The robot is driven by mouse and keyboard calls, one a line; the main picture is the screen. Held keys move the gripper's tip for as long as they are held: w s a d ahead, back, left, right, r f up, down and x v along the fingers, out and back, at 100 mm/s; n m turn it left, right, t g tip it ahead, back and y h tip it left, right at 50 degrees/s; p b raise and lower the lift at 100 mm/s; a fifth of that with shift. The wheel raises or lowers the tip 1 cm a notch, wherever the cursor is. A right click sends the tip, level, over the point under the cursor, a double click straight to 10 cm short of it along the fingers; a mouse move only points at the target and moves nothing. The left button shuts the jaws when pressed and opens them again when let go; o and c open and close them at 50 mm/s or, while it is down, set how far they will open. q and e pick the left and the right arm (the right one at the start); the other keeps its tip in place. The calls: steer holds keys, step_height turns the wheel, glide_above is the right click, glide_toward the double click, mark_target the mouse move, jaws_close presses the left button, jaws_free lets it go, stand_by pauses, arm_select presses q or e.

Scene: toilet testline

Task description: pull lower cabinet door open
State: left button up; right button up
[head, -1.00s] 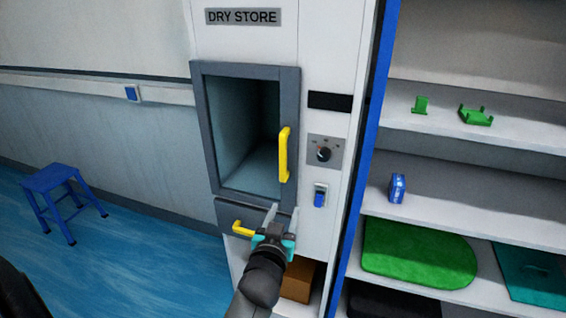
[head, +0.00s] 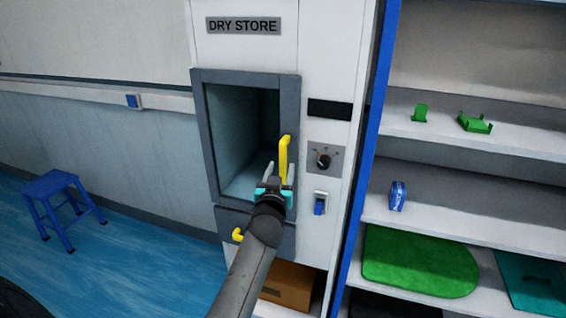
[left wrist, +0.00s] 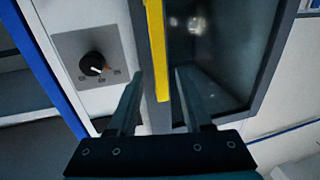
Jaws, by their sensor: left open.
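The cabinet door (head: 206,140) is a dark grey frame with a glassy pane, below the DRY STORE sign, and looks shut. Its upright yellow handle (head: 284,150) is on the right side of the frame. My left gripper (head: 279,168) is open at the handle's lower part. In the left wrist view the yellow handle (left wrist: 155,45) runs down between the two open fingers (left wrist: 159,78); I cannot tell if either finger touches it. My forearm partly hides a grey drawer front (head: 226,221) with a small yellow handle (head: 237,235). My right gripper is out of view.
A knob panel (head: 324,158) and a blue switch (head: 320,203) are right of the door. A brown box (head: 288,285) sits in the space below. Shelves with green items (head: 415,262) stand at right. A blue stool (head: 55,195) is at left on open floor.

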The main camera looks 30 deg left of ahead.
mark_target(283, 163)
arm_select(q)
steer(key=shift+x, duration=2.25)
jaws_close()
